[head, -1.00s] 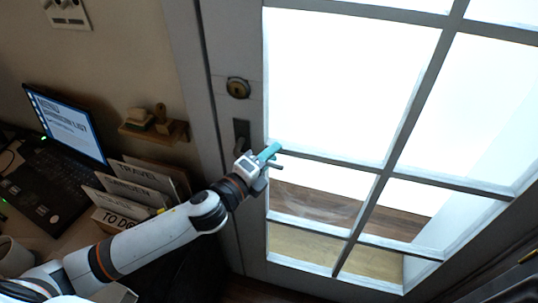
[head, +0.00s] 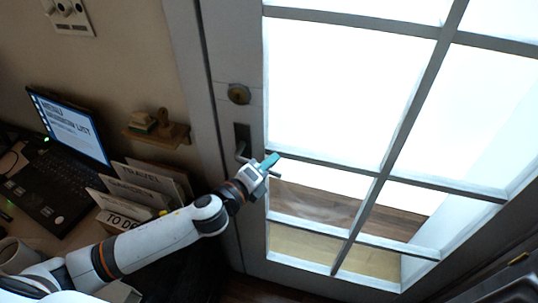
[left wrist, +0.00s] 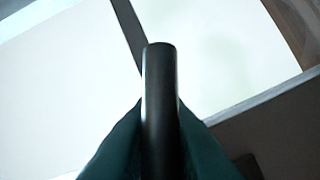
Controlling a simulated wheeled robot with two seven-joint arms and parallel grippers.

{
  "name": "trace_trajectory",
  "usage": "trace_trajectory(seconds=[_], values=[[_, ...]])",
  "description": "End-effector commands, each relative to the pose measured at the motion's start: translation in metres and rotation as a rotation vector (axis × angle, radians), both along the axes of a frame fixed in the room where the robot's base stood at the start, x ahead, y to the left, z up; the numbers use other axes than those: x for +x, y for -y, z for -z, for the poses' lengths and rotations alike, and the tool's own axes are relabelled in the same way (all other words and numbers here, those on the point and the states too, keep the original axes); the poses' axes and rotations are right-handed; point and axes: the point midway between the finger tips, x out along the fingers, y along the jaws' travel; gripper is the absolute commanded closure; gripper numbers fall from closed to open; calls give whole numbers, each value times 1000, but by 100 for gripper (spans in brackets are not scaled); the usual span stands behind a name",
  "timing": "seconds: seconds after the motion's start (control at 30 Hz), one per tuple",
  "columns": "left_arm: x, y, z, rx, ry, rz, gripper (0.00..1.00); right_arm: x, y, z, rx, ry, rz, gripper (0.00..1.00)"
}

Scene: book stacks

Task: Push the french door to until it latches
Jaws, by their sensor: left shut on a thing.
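The french door (head: 387,173) is a grey frame with several glass panes, filling the right of the head view. Its left edge lies close along the jamb (head: 190,70), with a dark line between them. I cannot tell whether it is latched. My left gripper (head: 269,162), with teal fingers, is shut on the door's lever handle. In the left wrist view the dark handle bar (left wrist: 160,105) stands between the fingers. My right gripper is not in view.
On the left, a desk carries a laptop (head: 68,128), file dividers (head: 150,180) and a mug (head: 15,255). A small wall shelf (head: 155,134) holds stamps beside the door frame. Bright light and a wooden floor show through the panes.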

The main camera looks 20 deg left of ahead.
Motion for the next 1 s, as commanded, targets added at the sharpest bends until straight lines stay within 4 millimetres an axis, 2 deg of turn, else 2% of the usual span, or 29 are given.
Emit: trace_trajectory(seconds=[0.03, 0.1, 0.4, 0.7, 1.0], values=[[0, -1, -2, 38, -3, 0, 100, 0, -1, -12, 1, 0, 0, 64], [0, -2, 1, 91, -2, -1, 100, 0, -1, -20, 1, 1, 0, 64], [0, -8, 17, 292, 0, -1, 100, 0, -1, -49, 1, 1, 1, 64], [0, -12, 27, 401, 2, 0, 100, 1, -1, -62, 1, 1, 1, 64], [0, -14, 29, 421, 3, -1, 100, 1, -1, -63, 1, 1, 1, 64]])
